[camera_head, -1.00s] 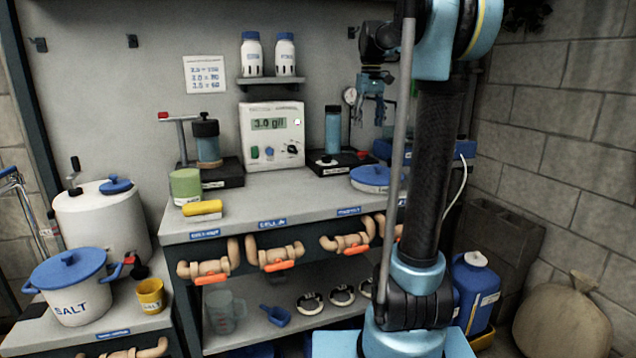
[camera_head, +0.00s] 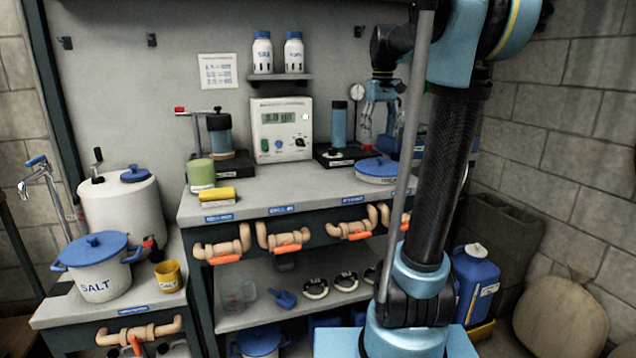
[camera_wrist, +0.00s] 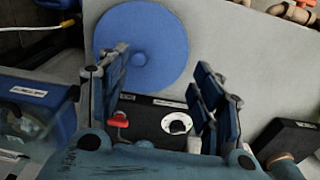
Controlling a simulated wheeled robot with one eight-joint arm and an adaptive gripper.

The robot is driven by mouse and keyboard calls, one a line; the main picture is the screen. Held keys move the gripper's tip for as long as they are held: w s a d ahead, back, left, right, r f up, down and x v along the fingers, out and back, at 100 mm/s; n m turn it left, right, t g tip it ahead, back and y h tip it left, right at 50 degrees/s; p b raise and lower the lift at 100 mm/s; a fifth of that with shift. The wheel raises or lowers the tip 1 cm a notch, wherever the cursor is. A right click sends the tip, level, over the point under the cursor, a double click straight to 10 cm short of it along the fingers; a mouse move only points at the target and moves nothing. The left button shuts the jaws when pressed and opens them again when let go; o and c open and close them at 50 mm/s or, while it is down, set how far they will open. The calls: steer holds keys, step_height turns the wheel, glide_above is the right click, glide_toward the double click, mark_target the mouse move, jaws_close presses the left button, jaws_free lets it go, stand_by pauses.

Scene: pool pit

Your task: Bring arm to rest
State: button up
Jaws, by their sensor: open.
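My gripper (camera_head: 377,140) hangs above the right part of the bench top, beside my upright arm column. It is open and empty. In the wrist view my gripper (camera_wrist: 165,105) has its two fingers wide apart. Between and beyond them are a black box (camera_wrist: 155,122) with a red knob and a white dial, and a round blue lid (camera_wrist: 142,45). The blue-lidded white pan also shows in the head view (camera_head: 375,165), below my gripper. My arm partly hides the bench's right end.
The bench (camera_head: 285,190) carries a meter (camera_head: 281,130), a blue cylinder (camera_head: 339,125), a green container (camera_head: 201,174) and a yellow block (camera_head: 217,194). A salt pot (camera_head: 97,265) and a yellow cup (camera_head: 168,276) stand lower left. A blue jug (camera_head: 474,285) and a sack (camera_head: 561,315) are right.

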steer(key=s+f+m+t, duration=0.1)
steer(key=s+f+m, duration=0.2)
steer(key=s+f, duration=2.6)
steer(key=shift+s+a+f+t, duration=0.2)
steer(key=shift+f+t, duration=0.05)
steer(key=shift+t, duration=0.15)
steer(key=shift+w, duration=0.1)
steer(key=shift+w+f, duration=0.2)
steer(key=shift+w, duration=0.15)
